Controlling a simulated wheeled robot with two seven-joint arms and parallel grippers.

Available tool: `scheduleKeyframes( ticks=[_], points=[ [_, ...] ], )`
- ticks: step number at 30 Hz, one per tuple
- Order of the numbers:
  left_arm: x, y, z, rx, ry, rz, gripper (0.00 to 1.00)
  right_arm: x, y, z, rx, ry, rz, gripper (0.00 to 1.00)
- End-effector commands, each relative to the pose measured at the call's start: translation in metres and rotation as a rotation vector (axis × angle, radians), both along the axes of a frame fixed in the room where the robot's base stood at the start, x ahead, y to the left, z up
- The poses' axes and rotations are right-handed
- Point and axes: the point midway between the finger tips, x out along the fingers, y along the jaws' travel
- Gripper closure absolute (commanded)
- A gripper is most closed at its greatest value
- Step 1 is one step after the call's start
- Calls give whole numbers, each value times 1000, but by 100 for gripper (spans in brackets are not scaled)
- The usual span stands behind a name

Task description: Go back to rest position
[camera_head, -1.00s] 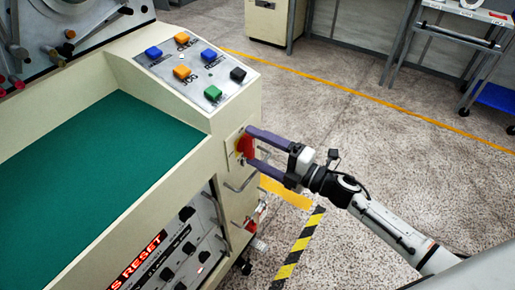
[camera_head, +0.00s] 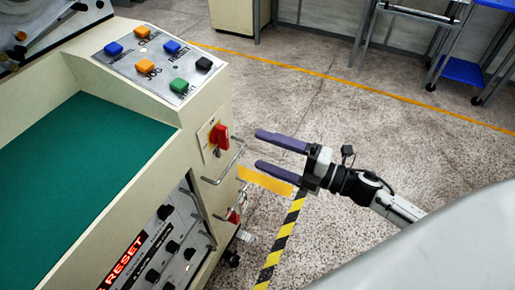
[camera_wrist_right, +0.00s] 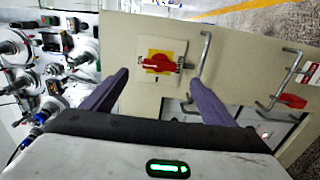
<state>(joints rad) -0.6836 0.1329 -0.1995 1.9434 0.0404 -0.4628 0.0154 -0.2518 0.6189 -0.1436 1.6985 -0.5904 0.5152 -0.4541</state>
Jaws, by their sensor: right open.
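My right gripper (camera_head: 262,150) is open and empty. It is in the air to the right of the machine, apart from the red switch (camera_head: 219,136) on the machine's end panel. The right wrist view shows the red switch (camera_wrist_right: 159,63) on its yellow plate, ahead of and between my two open fingers (camera_wrist_right: 160,88). The switch handle lies roughly crosswise in that view. My left gripper is not in view.
The cream machine (camera_head: 165,160) has a green top, a button panel (camera_head: 160,57) and metal handles (camera_head: 228,168) beside the switch. Yellow-black tape (camera_head: 280,240) marks the floor. A shelf with a blue tray (camera_head: 462,71) stands at the back right. Open floor lies right of the machine.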

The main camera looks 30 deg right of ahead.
Motion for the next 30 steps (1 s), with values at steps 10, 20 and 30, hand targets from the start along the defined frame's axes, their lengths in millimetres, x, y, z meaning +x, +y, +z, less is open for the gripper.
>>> scheduleKeyframes(
  ticks=[10,20,30],
  points=[
    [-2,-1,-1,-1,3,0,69,0,0,0,0,0,0,20],
    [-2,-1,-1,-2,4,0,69,-10,3,-28,216,187,-161,20],
    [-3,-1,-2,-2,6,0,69,-128,38,-170,986,1038,-778,20]
  ],
)
